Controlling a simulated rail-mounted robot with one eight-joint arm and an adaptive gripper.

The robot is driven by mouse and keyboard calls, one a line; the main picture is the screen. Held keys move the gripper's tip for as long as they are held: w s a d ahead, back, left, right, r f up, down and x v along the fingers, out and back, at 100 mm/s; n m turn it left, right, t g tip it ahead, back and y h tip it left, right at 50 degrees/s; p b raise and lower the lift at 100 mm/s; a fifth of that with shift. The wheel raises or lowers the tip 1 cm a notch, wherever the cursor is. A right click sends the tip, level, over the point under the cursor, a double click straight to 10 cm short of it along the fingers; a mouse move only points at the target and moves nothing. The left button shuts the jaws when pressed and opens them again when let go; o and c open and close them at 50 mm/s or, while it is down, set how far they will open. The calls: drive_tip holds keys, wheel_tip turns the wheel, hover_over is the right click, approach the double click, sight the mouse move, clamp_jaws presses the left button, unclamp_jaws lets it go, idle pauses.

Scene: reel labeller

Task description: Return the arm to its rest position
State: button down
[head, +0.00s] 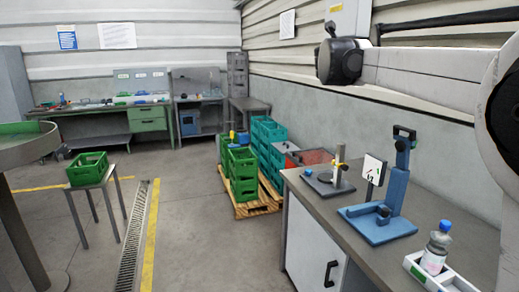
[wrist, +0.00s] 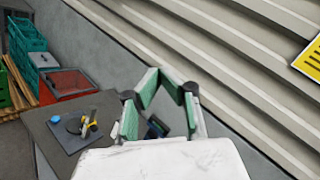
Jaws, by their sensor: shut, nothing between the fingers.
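My arm (head: 420,75) is raised at the upper right of the head view, above the workbench and in front of the corrugated wall. Its white links stretch out leftward to a dark joint. My gripper (wrist: 168,84) shows in the wrist view, with green-lined fingers; it is shut and empty. It hangs in the air, apart from the bench and the wall. The blue labeller stand (head: 388,212) is on the workbench in the head view. In the wrist view it is mostly hidden behind the fingers.
The grey workbench (head: 325,208) carries a small grey-based stand (head: 328,181), a white card (head: 373,169), and a bottle (head: 437,248) in a white tray (head: 465,284). Green crates (head: 243,165) stand on a pallet beyond. A green crate (head: 87,167) sits on a small table. The floor between is open.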

drive_tip(key=s+a+n+t+y, duration=0.3)
drive_tip(key=s+a+n+y, duration=0.45)
drive_tip(key=n, duration=0.45)
drive_tip(key=s+a+f+n+g+y, duration=0.2)
drive_tip(key=s+a+f+n+y, duration=0.45)
drive_tip(key=s+f+n, duration=0.45)
drive_tip(key=s+d+f+n+g+h, duration=0.1)
drive_tip(key=s+f+n+g, duration=0.3)
drive_tip(key=s+f, duration=1.2)
drive_tip(key=s+d+f+n+g+h+b, duration=0.1)
drive_tip(key=s+f+n+g, duration=0.4)
drive_tip(key=s+f, duration=1.1)
drive_tip(key=d+n, duration=0.1)
drive_tip(key=n, duration=0.2)
drive_tip(key=shift+f+n+g+h, duration=0.3)
drive_tip(key=shift+f+n+h, duration=0.1)
